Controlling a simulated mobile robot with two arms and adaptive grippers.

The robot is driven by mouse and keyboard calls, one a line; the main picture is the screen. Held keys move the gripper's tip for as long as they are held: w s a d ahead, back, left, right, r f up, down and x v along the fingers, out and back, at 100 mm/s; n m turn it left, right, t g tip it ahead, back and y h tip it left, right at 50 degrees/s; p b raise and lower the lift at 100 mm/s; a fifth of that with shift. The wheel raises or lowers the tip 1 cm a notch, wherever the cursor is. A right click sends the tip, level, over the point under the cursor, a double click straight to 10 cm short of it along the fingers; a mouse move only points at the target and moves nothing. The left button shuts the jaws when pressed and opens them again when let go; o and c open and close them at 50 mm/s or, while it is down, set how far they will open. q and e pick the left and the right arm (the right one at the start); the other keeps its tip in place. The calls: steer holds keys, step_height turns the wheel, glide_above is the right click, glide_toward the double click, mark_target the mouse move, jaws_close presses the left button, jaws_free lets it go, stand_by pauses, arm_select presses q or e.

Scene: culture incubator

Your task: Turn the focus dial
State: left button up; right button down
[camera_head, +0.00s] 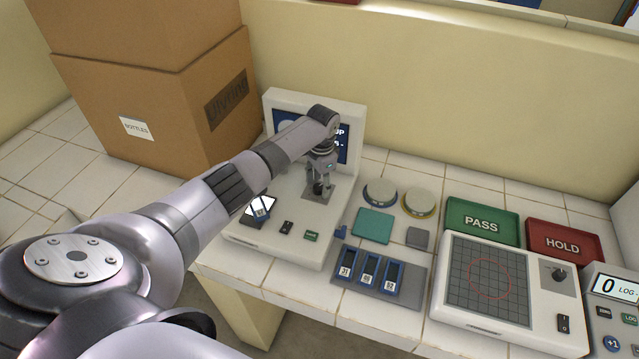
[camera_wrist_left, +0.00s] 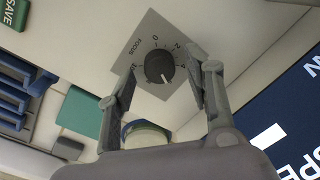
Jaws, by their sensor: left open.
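The focus dial (camera_wrist_left: 159,67) is a dark round knob with a white pointer line, on a grey square plate (camera_wrist_left: 150,28) marked FOCUS with numbers around it. In the head view the dial (camera_head: 318,187) sits on the white instrument (camera_head: 281,215), partly covered by my gripper. My left gripper (camera_wrist_left: 163,84) is open, with one finger on each side of the dial in the left wrist view. In the head view the left gripper (camera_head: 320,181) points down at the dial from above. I cannot tell whether the fingers touch it. My right gripper does not show.
The instrument's screen (camera_head: 286,121) stands behind my gripper. A SAVE button (camera_head: 311,237) and a small black switch (camera_head: 287,227) are at its front. Cardboard boxes (camera_head: 150,100) stand at left.

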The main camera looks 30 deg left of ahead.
mark_target(320, 188)
arm_select(q)
step_height(320, 188, up, 12)
steer(key=shift+s+d+f, duration=0.15)
steer(key=shift+d+f, duration=0.1)
steer(key=shift+f, duration=0.1)
stand_by(0.5)
